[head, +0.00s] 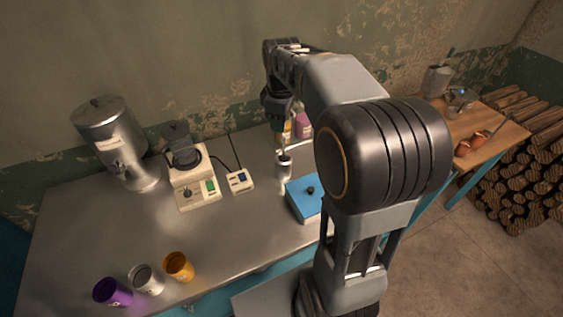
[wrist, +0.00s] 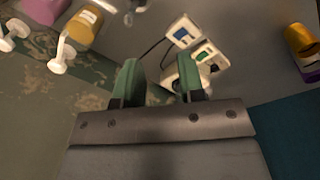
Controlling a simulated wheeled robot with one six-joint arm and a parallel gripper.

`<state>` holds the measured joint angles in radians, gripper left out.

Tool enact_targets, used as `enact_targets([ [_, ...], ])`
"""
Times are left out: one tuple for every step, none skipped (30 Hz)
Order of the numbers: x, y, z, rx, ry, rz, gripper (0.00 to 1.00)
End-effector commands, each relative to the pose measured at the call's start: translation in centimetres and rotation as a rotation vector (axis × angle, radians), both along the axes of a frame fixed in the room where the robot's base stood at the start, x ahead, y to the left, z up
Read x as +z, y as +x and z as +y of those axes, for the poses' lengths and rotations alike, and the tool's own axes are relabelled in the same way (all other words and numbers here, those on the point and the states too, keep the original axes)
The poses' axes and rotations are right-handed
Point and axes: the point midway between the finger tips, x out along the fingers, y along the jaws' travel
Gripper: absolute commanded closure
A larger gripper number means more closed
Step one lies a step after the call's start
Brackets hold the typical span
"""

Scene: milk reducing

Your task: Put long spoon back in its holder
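A small metal cup (head: 284,169), which looks like the holder, stands upright on the metal table left of the blue box. My gripper (head: 281,138) points down just above it in the head view. In the wrist view its two green fingers (wrist: 159,82) are apart with nothing visible between them. A thin dark shape shows at the cup's mouth, below the fingers; I cannot tell if it is the long spoon. A pale piece at the top edge of the wrist view (wrist: 139,5) may be part of the holder.
A blue box (head: 304,197) stands right of the cup. Pump bottles (wrist: 84,25) are behind the gripper. Purple (head: 112,292), steel (head: 147,280) and orange (head: 178,266) cups line the front.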

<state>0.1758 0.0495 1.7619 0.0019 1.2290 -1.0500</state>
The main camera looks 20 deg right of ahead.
Motion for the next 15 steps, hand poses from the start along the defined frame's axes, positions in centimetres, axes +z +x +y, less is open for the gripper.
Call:
enact_targets([
  [0.4, -2.1, 1.2, -0.083, 0.006, -0.036, 0.64],
  [0.5, -3.2, 1.8, -0.143, 0.014, -0.059, 0.64],
  [0.4, -4.6, 2.6, -0.222, 0.026, -0.086, 0.64],
  [0.3, -5.7, 3.1, -0.281, 0.036, -0.107, 0.64],
  [0.1, -6.8, 3.6, -0.336, 0.048, -0.126, 0.64],
  [-0.2, -8.1, 4.2, -0.409, 0.066, -0.15, 0.64],
  [-0.5, -9.0, 4.6, -0.46, 0.079, -0.168, 0.64],
  [-0.8, -9.9, 4.9, -0.508, 0.094, -0.183, 0.64],
  [-1.2, -11.0, 5.3, -0.569, 0.114, -0.203, 0.64],
  [-1.6, -11.8, 5.6, -0.61, 0.128, -0.215, 0.64],
  [-1.9, -12.5, 5.9, -0.649, 0.142, -0.226, 0.64],
  [-2.3, -13.2, 6.1, -0.694, 0.159, -0.239, 0.64],
  [-2.6, -13.8, 6.3, -0.725, 0.171, -0.246, 0.64],
  [-2.9, -14.2, 6.4, -0.751, 0.182, -0.254, 0.64],
  [-3.2, -14.7, 6.6, -0.779, 0.195, -0.261, 0.64],
])
